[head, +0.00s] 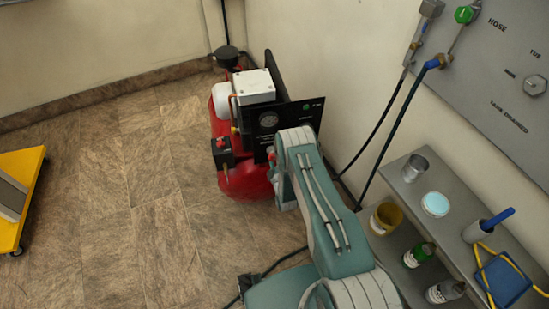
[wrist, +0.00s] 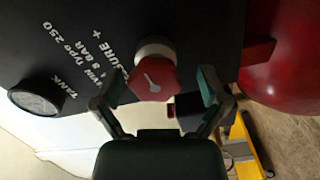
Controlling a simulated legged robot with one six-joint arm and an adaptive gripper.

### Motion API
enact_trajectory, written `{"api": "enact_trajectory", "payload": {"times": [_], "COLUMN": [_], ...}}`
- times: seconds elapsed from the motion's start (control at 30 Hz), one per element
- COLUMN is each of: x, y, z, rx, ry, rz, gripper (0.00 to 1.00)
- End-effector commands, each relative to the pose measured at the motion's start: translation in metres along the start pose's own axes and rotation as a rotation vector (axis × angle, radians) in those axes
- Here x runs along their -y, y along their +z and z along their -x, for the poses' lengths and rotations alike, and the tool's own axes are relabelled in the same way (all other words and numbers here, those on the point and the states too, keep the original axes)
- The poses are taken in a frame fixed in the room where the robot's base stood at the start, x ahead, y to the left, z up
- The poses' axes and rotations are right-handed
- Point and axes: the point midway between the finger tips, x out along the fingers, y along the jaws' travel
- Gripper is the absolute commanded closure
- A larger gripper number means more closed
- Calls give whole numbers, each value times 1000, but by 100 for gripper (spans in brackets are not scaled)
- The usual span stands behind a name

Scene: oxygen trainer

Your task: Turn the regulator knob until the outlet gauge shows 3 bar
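The red regulator knob (wrist: 153,76) has a pale pointer mark and sits on a white collar on the black panel (wrist: 50,30). My gripper (wrist: 160,88) is open, with one finger on either side of the knob and a visible gap at each side. I cannot tell its depth relative to the knob. A round gauge (wrist: 35,97) beside the lettering "TANK" is seen at a slant, and its reading is not legible. In the head view a gauge (head: 268,119) shows on the panel, too small to read. My arm hides part of the panel there.
The red compressor tank (head: 245,180) stands on the tiled floor near the wall. A shelf (head: 462,200) with cups and tools is at the right, below a grey wall panel (head: 500,75) with hoses. A yellow cart (head: 22,165) is at the left. Open floor lies between.

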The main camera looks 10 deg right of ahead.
Motion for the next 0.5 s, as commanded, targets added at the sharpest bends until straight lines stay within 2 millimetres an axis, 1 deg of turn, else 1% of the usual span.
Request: {"api": "enact_trajectory", "payload": {"times": [0.3,0.37,0.47,0.5], "x": [-1,-1,0,0], "y": [2,2,1,1], "z": [3,8,23,31], "rx": [4,4,5,5], "ry": [3,2,0,0], "rz": [-1,-1,0,0], "gripper": [5,5,5,5]}}
